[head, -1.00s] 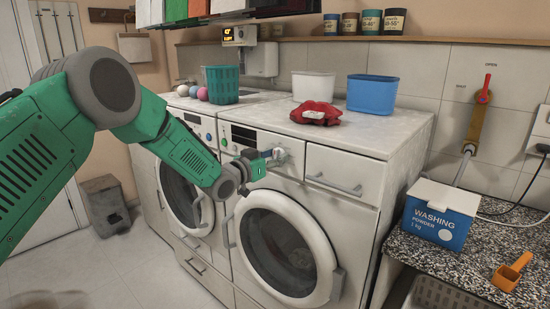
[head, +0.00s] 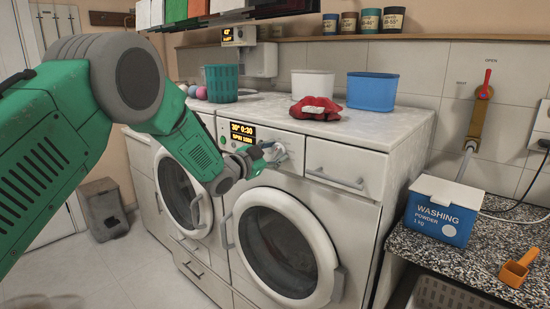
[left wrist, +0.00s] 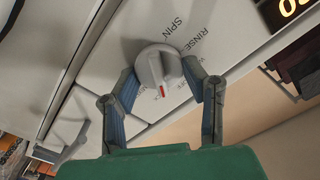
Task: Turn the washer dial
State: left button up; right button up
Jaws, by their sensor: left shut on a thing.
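The washer dial (head: 280,152) is a light grey knob on the front panel of the right-hand washer (head: 318,192). In the left wrist view the dial (left wrist: 157,68) shows a raised grip bar and a red mark, with the words SPIN and RINSE printed beside it. My left gripper (head: 268,156) reaches the panel from the left. The washer's display (head: 242,135) is lit with orange text. My right gripper is not in view.
A red cloth (head: 315,108), a white tub (head: 312,85) and a blue tub (head: 372,92) stand on the washer top. A drawer handle (head: 335,178) sticks out right of the dial. A washing powder box (head: 440,211) and orange scoop (head: 517,268) are on the speckled counter.

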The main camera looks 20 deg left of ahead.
pick_arm(q)
jog(key=shift+f+m, duration=0.1)
jog(key=shift+m, duration=0.4)
jog(key=o, duration=1.1)
jog(key=shift+s, duration=0.1)
jog(key=v, duration=1.1)
jog(key=shift+s+a, duration=0.2)
jog(key=shift+s, duration=0.15)
jog(key=shift+f, duration=0.15)
